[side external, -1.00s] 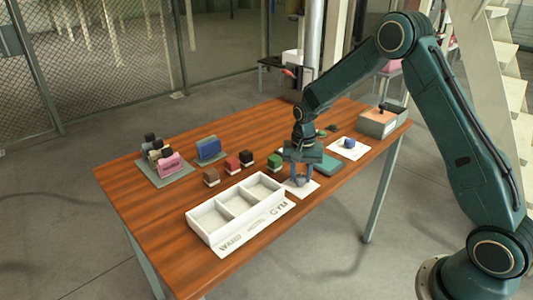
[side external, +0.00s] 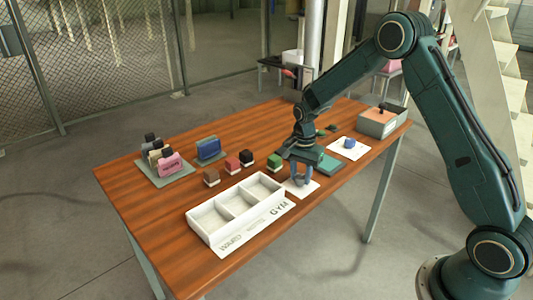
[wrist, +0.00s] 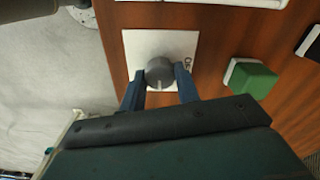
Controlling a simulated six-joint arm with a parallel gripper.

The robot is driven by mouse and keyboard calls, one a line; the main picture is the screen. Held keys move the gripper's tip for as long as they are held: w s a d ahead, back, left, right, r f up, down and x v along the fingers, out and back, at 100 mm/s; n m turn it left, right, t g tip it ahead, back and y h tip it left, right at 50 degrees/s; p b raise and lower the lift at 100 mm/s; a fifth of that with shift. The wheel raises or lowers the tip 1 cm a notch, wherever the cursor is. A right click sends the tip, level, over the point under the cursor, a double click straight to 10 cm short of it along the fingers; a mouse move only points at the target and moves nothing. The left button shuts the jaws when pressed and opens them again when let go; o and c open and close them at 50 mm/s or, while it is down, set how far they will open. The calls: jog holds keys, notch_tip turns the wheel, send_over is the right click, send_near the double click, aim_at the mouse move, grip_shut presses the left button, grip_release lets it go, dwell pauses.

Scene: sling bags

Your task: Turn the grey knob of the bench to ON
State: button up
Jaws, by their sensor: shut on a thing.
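The grey knob (wrist: 159,73) sits on a white plate (wrist: 133,42) on the wooden bench. A pale line marks the knob's face, and dark lettering that looks like "ON" stands at the plate's right edge in the wrist view. My gripper (wrist: 160,76) points down with its two blue fingers on either side of the knob, shut on it. In the side view my gripper (side external: 300,181) is low over the white plate (side external: 311,187), right of the tray. The knob is mostly hidden there by the fingers.
A white three-part tray (side external: 212,235) with labels stands just left of my gripper. Several small coloured blocks, such as a green one (side external: 274,161), stand behind it. A blue knob (side external: 349,143) on another white card and a grey box (side external: 378,124) are at the right.

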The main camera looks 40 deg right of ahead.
aim_at(301, 176)
jog(key=o, duration=1)
jog(key=shift+c, duration=0.2)
jog(key=shift+r, duration=0.15)
notch_tip(301, 176, up, 14)
jog(key=shift+f, duration=0.2)
jog(key=shift+r, duration=0.1)
